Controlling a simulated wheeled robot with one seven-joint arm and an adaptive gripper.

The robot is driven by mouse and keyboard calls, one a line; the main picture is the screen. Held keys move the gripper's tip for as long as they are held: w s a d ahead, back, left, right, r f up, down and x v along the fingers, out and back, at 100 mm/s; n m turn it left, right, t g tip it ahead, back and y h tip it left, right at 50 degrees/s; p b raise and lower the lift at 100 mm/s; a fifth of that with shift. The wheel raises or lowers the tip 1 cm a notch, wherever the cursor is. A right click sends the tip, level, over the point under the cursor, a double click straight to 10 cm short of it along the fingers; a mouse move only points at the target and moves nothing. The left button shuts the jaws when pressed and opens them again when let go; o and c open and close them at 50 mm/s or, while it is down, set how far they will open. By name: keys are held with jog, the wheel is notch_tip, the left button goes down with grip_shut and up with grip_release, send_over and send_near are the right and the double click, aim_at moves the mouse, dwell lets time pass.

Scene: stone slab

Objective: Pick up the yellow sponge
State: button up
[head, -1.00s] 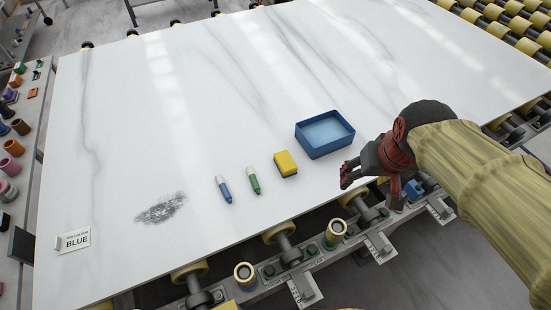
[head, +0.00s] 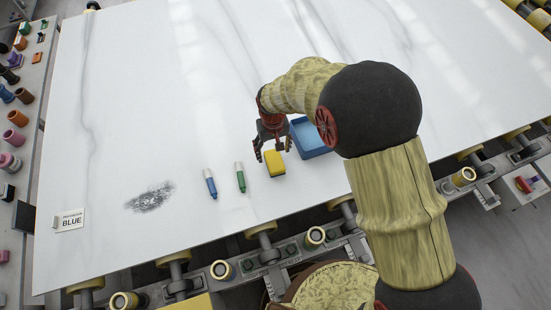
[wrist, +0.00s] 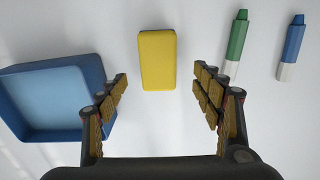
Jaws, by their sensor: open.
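The yellow sponge (head: 275,164) is a small block lying on the white stone slab. In the head view my gripper (head: 272,150) is just beyond and above it, with the fingers spread. In the wrist view the sponge (wrist: 157,60) lies ahead of the two open fingers, roughly centred between them. My gripper (wrist: 160,92) is open and empty, with nothing between the fingertips. The sponge appears apart from both fingers.
A blue tray (head: 309,148) stands right of the sponge, partly hidden by my arm. A green marker (head: 240,180) and a blue marker (head: 211,186) lie to its left. A dark smudge (head: 150,197) and a card reading BLUE (head: 69,220) are further left. Rollers line the slab's near edge.

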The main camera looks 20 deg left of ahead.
aim_at(275, 160)
jog(key=f, duration=0.3)
jog(key=f+b, duration=0.1)
jog(key=f, duration=0.2)
jog(key=shift+d+f, duration=0.2)
jog(key=shift+f, duration=0.15)
jog(key=shift+s, duration=0.1)
jog(key=shift+c, duration=0.7)
jog(key=c, duration=0.9)
